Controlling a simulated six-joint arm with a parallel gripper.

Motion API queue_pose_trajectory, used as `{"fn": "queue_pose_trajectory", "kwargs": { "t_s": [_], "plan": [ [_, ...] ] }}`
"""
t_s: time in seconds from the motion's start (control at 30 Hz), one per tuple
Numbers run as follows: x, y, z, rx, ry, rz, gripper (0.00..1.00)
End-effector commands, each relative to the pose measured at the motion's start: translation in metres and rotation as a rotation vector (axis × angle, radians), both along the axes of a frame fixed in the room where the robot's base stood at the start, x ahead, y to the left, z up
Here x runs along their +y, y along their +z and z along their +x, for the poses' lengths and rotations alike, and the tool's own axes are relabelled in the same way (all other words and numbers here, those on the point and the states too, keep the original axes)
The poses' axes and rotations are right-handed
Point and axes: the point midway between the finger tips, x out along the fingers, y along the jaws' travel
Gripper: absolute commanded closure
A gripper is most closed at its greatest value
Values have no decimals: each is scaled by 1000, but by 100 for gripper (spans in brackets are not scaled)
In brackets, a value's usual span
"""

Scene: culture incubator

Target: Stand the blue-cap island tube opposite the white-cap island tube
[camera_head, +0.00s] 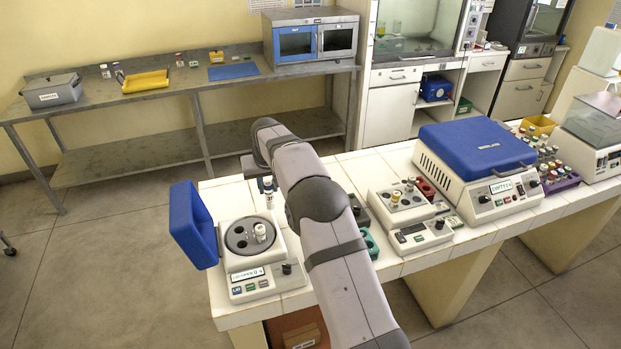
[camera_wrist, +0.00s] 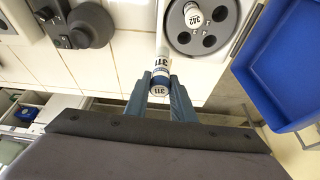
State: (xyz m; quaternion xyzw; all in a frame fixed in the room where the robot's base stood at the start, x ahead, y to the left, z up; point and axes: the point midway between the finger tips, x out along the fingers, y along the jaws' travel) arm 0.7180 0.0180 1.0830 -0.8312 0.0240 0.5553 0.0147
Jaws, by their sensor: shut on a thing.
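My gripper (camera_wrist: 160,98) is shut on the blue-cap tube (camera_wrist: 161,72), which bears the label 311. In the head view the blue-cap tube (camera_head: 268,194) hangs upright above the back edge of the small centrifuge (camera_head: 258,291), apart from its rotor. The lid stands open. The white-cap tube (camera_head: 260,231), labelled 342 in the wrist view (camera_wrist: 193,16), stands in a hole on the right side of the grey rotor (camera_head: 248,248) in the head view. Other rotor holes look empty and dark. My arm hides part of the gripper in the head view.
The open blue lid (camera_head: 193,225) rises left of the rotor. Right of my arm stand a block with tubes (camera_head: 401,204), a small device (camera_head: 421,236) and a large blue-lidded centrifuge (camera_head: 478,170). A tube rack (camera_head: 556,178) stands farther right. White tiles behind the small centrifuge are bare.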

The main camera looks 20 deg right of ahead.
Motion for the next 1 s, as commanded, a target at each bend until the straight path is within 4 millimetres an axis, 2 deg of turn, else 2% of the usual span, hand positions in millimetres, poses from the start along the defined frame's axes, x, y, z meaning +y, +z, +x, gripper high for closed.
{"fn": "queue_pose_trajectory", "kwargs": {
  "t_s": [0.03, 0.2, 0.4, 0.77, 1.0],
  "plan": [
    [22, 6, 2, 0, 28, -1, 99],
    [71, 9, 4, 1, 91, -2, 99],
    [101, 9, 4, 0, 128, -2, 99],
    [107, 5, 3, -1, 135, -2, 99],
    [107, -12, 3, 0, 135, -2, 99]
  ]
}}
